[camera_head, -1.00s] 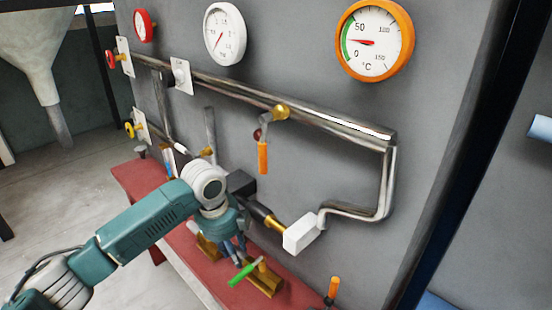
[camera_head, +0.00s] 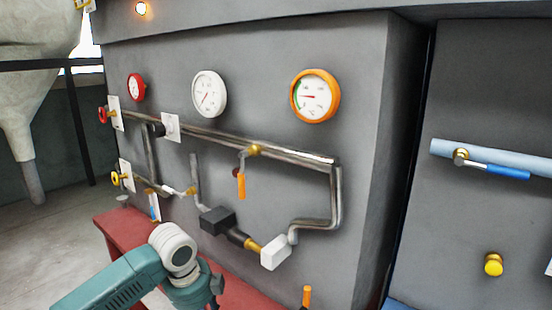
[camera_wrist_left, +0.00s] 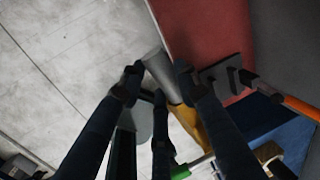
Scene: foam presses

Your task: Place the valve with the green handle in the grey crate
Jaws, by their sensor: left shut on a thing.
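The valve with the green handle (camera_wrist_left: 180,173) shows in the left wrist view, with its brass body (camera_wrist_left: 190,122) and a grey pipe end between my fingers. My left gripper (camera_wrist_left: 160,84) is shut on this valve. The fingers cover part of it. In the head view my left wrist is at the bottom edge, and the fingers and valve are out of frame. The grey crate is not seen in either view. My right gripper is not in view.
A red bench (camera_head: 120,226) runs along the grey panel. Pipes (camera_head: 290,153), an orange-handled valve (camera_head: 241,184), a white block (camera_head: 275,253) and gauges (camera_head: 315,95) are on the panel. An orange handle (camera_wrist_left: 300,106) lies right of my fingers. Bare floor (camera_wrist_left: 70,60) is at left.

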